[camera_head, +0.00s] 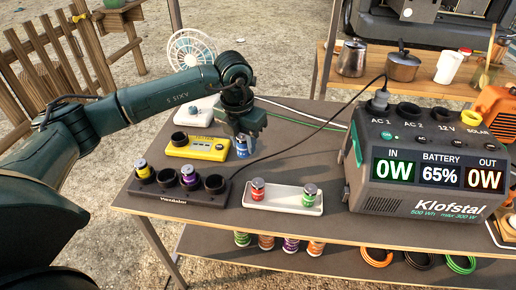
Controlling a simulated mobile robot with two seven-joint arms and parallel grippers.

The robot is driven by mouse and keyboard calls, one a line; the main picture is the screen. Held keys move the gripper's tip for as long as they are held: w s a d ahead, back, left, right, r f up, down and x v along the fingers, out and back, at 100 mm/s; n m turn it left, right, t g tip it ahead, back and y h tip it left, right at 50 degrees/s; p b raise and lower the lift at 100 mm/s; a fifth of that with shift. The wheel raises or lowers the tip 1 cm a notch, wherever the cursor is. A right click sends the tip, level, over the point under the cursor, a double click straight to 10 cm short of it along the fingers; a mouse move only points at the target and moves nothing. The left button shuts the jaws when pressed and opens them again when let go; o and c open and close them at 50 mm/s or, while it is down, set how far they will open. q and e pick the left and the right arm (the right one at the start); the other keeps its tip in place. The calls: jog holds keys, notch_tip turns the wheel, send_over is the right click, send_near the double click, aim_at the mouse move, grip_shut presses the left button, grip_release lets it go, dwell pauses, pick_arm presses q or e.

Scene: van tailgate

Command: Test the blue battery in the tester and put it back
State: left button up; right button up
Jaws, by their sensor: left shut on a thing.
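My left gripper (241,133) is shut on the blue battery (242,148) and holds it upright to the right of the yellow tester (208,155). The tester has a black round socket at its left end that looks empty, and a small display. In front of it is the black charger (178,200) with several round slots. A yellow battery (143,170) and a purple battery (188,175) stand in two of them; other slots look empty. Whether the blue battery touches the table is hard to tell. My right gripper is not in view.
A white tray (283,203) holds a red battery (257,189) and a green battery (309,194). A large power station (437,170) stands at the right, its cable crossing the table behind the tray. A white device (196,111) stands behind the tester.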

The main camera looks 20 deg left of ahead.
pick_arm(q)
jog(key=w+a, duration=0.2)
jog(key=a, duration=1)
jog(key=w+a, duration=0.1)
jog(key=a, duration=1.1)
jog(key=shift+w+a+b, duration=0.3)
jog(key=shift+w, duration=0.1)
jog(key=shift+f+b, duration=0.85)
jog(key=shift+f, duration=1.45)
jog(key=shift+p, duration=0.35)
jog(key=shift+f, duration=0.1)
jog(key=shift+f+b, duration=0.55)
jog(key=shift+f, duration=0.6)
